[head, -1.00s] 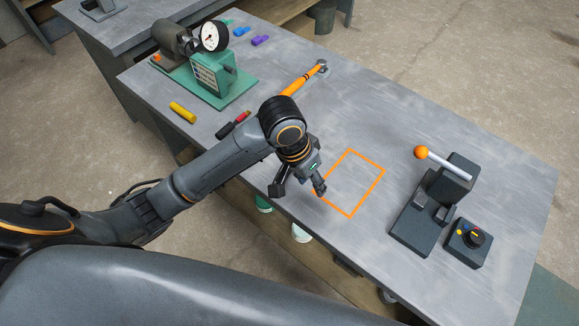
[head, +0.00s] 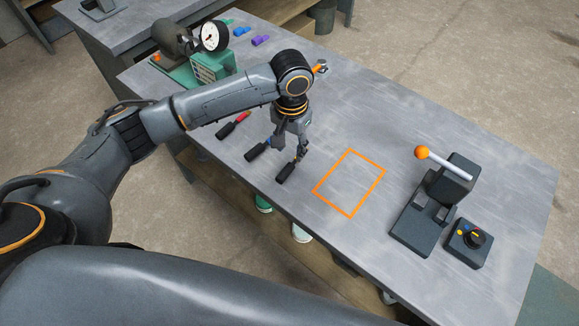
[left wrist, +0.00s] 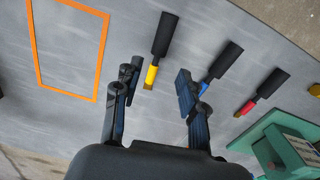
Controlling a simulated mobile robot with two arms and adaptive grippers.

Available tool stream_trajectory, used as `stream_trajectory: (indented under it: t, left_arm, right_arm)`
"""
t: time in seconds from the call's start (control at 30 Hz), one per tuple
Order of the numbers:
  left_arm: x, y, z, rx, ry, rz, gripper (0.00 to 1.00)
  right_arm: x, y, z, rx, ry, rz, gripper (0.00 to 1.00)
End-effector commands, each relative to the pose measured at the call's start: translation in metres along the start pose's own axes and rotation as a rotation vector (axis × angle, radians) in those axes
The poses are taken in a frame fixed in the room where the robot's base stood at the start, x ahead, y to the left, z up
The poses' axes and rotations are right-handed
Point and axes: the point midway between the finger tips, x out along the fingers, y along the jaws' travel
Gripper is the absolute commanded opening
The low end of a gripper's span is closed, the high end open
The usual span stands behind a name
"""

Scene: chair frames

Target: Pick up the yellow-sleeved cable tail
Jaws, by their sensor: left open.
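The yellow-sleeved cable tail (head: 285,173) lies on the grey workbench, its black end toward the near edge. In the left wrist view its black part (left wrist: 164,34) and yellow sleeve (left wrist: 151,75) show clearly. My left gripper (head: 290,149) points down over its sleeved end, with the fingers apart and nothing held. In the left wrist view the sleeve shows between the open fingers (left wrist: 158,75), closer to the left one. I cannot tell the height of the fingertips above the bench. My right gripper is not in view.
A blue-sleeved tail (head: 257,152) and a red-sleeved tail (head: 233,125) lie left of it. An orange outlined square (head: 350,150) is empty on the bench. A black lever fixture (head: 430,210) and a knob box (head: 468,243) stand at right. A green-based gauge device (head: 213,66) stands at the back left.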

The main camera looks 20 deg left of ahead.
Motion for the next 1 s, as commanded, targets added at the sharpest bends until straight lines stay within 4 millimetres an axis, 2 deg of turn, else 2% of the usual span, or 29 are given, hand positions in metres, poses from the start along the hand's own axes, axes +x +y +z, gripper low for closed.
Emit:
stream_trajectory:
  t: [0.23, 0.5, 0.8, 0.87, 1.0]
  left_arm:
    - [0.019, 0.001, -0.004, -0.001, 0.000, 0.000, 0.41]
    - [0.056, 0.002, -0.010, 0.000, 0.000, -0.001, 0.41]
    - [0.061, 0.002, -0.010, 0.002, 0.003, -0.001, 0.41]
    - [0.061, 0.002, -0.010, 0.002, 0.003, -0.001, 0.31]
    - [0.061, 0.002, -0.010, 0.002, 0.003, -0.001, 0.03]
  right_arm:
    - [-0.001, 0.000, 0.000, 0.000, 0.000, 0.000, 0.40]
    - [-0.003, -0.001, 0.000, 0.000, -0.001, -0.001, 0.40]
    - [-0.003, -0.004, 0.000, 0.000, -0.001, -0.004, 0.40]
    - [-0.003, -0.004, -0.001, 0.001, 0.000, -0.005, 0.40]
    - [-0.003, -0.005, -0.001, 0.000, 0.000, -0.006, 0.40]
